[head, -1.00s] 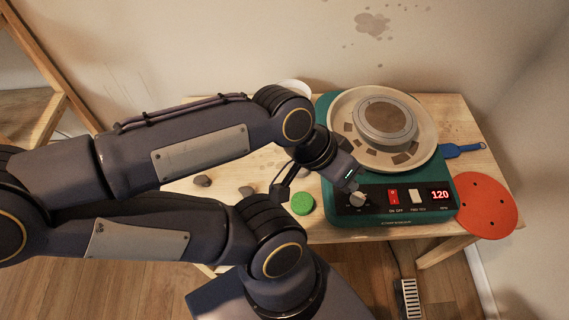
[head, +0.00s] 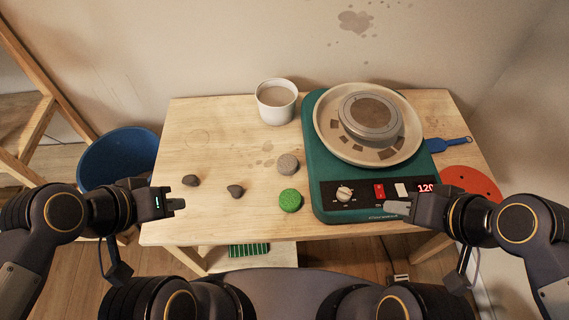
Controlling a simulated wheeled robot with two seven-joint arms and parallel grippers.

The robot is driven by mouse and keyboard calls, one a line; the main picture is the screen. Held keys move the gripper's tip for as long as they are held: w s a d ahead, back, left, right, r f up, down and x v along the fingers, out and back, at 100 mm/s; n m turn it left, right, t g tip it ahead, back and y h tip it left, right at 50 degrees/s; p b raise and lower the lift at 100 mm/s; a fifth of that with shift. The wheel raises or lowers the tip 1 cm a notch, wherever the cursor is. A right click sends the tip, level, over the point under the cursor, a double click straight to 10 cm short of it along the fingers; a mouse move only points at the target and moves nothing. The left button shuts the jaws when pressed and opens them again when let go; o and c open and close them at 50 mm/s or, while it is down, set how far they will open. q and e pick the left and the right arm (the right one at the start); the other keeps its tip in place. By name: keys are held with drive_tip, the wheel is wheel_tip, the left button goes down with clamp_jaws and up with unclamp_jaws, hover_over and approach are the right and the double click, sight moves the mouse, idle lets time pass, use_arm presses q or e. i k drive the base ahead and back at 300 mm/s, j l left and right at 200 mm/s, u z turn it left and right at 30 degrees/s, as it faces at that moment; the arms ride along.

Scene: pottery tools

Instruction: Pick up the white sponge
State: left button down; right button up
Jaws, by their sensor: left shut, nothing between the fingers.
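A round, pale grey-white sponge-like disc (head: 288,164) lies flat on the wooden table in the head view, left of the pottery wheel; I take it as the white sponge. A round green sponge (head: 290,200) lies just in front of it, close to the table's front edge. My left gripper (head: 180,204) is shut and empty at the table's left front corner, well left of both sponges. My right gripper (head: 388,207) is at the front of the wheel's control panel, well right of the sponges. Its finger gap does not show clearly.
The teal pottery wheel (head: 325,180) fills the table's right side. A white cup (head: 277,103) stands behind the sponges. A red disc (head: 470,181) and a blue tool (head: 447,143) lie right. A blue bucket (head: 118,155) stands left of the table.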

sight(287, 164)
drive_tip(key=i+l+z, duration=0.1)
drive_tip(key=l+z, duration=0.3)
drive_tip(key=i+l+z, duration=0.1)
drive_tip(key=l+z, duration=0.15)
drive_tip(key=z, duration=0.15)
